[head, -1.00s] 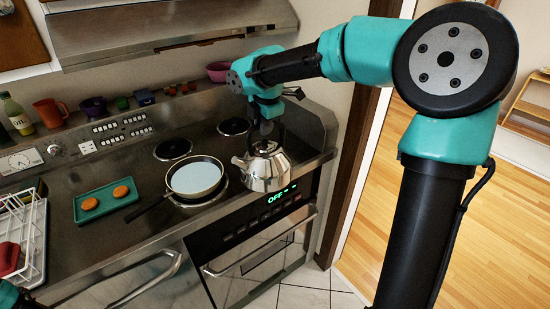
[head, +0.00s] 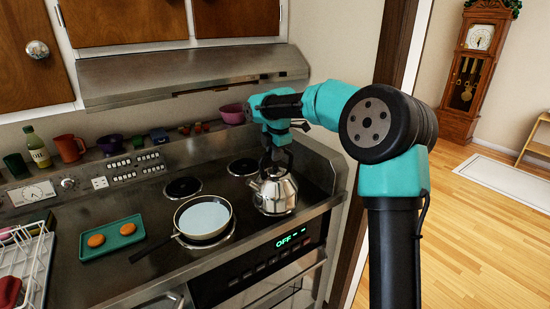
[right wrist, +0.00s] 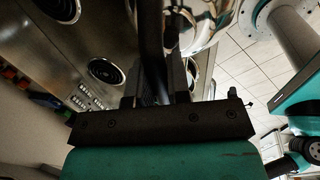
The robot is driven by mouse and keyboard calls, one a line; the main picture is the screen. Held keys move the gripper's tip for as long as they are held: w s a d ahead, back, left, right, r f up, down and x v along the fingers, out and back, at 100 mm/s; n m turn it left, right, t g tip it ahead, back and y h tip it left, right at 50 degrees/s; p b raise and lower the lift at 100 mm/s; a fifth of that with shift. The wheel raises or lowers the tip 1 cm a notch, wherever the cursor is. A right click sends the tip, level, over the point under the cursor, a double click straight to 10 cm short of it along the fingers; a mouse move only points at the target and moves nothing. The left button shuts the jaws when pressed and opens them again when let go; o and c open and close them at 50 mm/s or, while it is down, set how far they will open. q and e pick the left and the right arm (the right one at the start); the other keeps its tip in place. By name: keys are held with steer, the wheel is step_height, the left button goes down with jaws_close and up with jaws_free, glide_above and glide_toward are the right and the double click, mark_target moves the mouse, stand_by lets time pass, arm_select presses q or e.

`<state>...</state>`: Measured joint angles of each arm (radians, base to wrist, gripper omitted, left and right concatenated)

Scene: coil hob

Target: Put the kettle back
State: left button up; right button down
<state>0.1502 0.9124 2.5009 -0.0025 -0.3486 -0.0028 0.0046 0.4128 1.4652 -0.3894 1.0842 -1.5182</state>
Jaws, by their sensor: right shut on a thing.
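The shiny steel kettle (head: 274,194) is upright at the right front of the hob, right of the pan. Its spout points left. My right gripper (head: 277,160) is above it, shut on its dark handle. In the right wrist view, part of the kettle (right wrist: 204,22) shows at the top, beyond the dark fingers. I cannot tell whether the kettle's base touches the hob, and whatever lies under it is hidden. My left gripper is not in view.
A pan (head: 204,216) sits on the left front coil. Two bare coils, left (head: 183,188) and right (head: 243,167), lie behind. A green tray (head: 112,238) with two orange-brown discs and a white rack (head: 30,262) are at left. The range hood (head: 180,75) hangs above.

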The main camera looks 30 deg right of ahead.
steer(key=w+d, duration=0.1)
steer(key=w, duration=0.1)
steer(key=w+d, duration=0.1)
steer(key=w, duration=0.1)
steer(key=shift+d+f, duration=0.15)
steer(key=shift+f, duration=1.85)
steer(key=c, duration=1.1)
jaws_free()
steer(key=shift+s+f, duration=0.1)
